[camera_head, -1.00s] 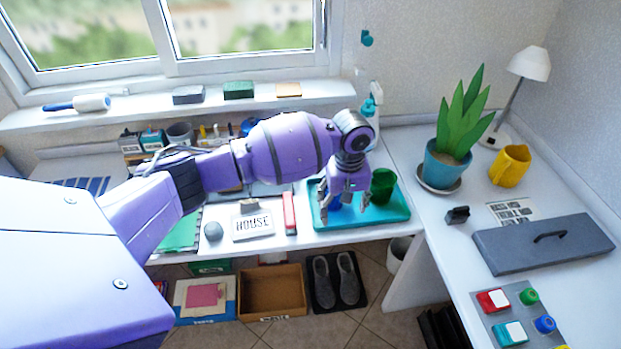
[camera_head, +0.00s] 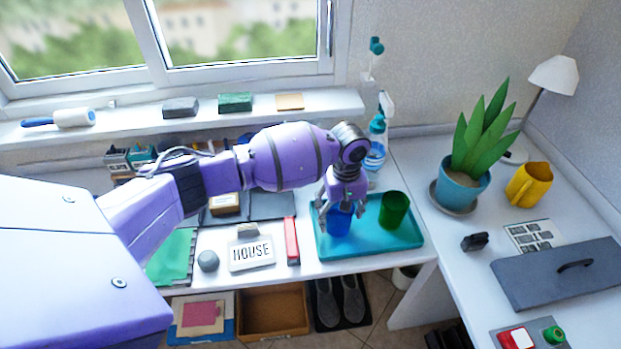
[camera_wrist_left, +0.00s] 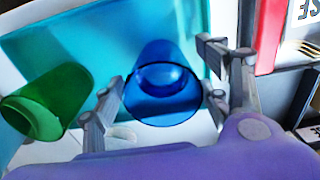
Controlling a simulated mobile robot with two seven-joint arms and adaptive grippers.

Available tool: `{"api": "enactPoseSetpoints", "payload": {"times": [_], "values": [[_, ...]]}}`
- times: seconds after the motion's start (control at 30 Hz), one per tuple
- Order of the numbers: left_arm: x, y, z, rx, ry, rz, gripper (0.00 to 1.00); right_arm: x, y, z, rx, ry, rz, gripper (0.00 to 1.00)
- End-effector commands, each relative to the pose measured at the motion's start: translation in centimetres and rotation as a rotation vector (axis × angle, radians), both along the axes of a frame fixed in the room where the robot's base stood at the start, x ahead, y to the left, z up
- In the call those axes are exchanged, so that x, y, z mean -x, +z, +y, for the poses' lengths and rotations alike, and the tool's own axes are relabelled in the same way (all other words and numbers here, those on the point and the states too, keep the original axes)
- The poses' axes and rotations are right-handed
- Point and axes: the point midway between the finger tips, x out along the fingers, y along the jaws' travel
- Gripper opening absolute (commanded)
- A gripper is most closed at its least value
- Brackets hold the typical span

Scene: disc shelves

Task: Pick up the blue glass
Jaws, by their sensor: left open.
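The blue glass (camera_head: 339,222) stands on the teal tray (camera_head: 385,243), left of the green glass (camera_head: 393,210). My left gripper (camera_head: 336,222) is open, with its fingers pointing down around the blue glass. In the left wrist view the blue glass (camera_wrist_left: 163,88) lies between the two open fingers (camera_wrist_left: 160,92), with gaps visible on both sides. The green glass (camera_wrist_left: 48,102) shows to the left there, outside the fingers. The gripper partly hides the blue glass in the head view. My right gripper is not in view.
Left of the tray are a red box (camera_head: 291,240), a HOUSE sign (camera_head: 251,253) and a grey ball (camera_head: 208,261). A spray bottle (camera_head: 376,148) stands behind the tray. On the right are a potted plant (camera_head: 462,185) and a yellow mug (camera_head: 530,185).

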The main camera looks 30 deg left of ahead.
Motion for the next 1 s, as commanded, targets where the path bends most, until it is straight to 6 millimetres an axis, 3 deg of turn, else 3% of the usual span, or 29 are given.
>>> {"api": "enactPoseSetpoints", "payload": {"times": [0.2, 0.5, 0.9, 1.0], "values": [[-0.3, -3.0, -0.2, -0.001, -0.003, -0.001, 0.69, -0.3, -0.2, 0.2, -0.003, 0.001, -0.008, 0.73], [-0.4, -3.2, -0.2, 0.001, -0.003, -0.004, 0.69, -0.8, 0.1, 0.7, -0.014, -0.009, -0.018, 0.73], [-0.4, -3.2, -0.2, 0.000, -0.003, -0.004, 0.16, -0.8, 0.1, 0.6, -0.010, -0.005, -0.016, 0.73], [-0.5, -3.1, -0.2, 0.001, -0.003, -0.006, 0.07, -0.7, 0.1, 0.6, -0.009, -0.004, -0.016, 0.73]]}}
